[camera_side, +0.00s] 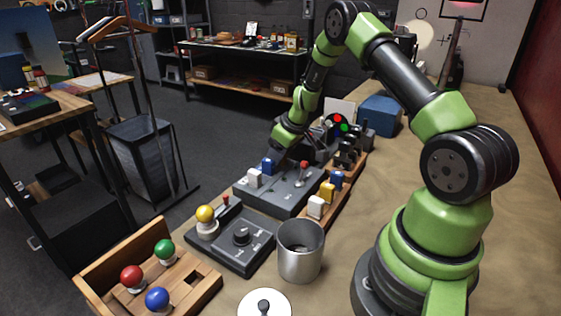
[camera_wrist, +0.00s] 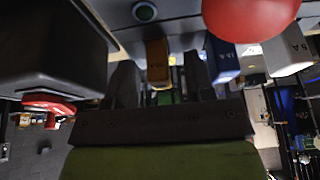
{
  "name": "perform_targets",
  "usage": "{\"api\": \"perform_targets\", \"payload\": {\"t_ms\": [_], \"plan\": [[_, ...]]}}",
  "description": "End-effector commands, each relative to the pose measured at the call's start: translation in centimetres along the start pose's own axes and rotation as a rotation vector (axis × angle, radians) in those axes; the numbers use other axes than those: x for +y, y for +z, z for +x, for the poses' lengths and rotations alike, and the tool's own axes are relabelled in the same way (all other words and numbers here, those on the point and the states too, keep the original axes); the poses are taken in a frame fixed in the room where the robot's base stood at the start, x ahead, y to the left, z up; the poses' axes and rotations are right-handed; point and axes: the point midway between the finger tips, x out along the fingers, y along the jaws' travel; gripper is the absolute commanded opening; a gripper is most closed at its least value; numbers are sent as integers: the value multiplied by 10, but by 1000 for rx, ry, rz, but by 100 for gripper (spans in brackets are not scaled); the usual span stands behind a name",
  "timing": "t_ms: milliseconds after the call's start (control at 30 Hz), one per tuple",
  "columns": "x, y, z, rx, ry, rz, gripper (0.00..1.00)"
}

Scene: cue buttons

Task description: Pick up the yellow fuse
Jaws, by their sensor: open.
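In the wrist view a yellow fuse (camera_wrist: 157,62) shows between the two fingers of my gripper (camera_wrist: 159,66). My gripper is open, with one finger on each side of it; I cannot tell whether they touch it. A blue fuse (camera_wrist: 222,62) and a white fuse (camera_wrist: 287,52) stand to its right. In the side view my gripper (camera_side: 279,157) is low over the grey panel (camera_side: 290,204), just behind the blue fuse (camera_side: 267,166) and white fuse (camera_side: 254,178); the yellow one there is hidden. Another yellow fuse (camera_side: 327,192) sits in the wooden rack.
A red-knobbed lever (camera_side: 303,167) rises from the panel close to my gripper; a red ball (camera_wrist: 250,15) looms large in the wrist view. The rack (camera_side: 342,201) runs along the panel's right. A metal cup (camera_side: 300,262) and a knob box (camera_side: 246,255) stand in front.

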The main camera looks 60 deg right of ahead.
Motion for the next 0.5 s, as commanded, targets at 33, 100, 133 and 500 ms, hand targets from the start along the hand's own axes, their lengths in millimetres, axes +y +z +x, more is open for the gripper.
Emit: {"api": "perform_targets", "payload": {"t_ms": [33, 100, 133, 500], "plan": [[0, 0, 3, 0, 0, -1, 49], [0, 0, 4, 0, 0, -2, 49], [0, 0, 4, 0, 0, -2, 49], [0, 0, 4, 0, 0, -1, 0]]}}
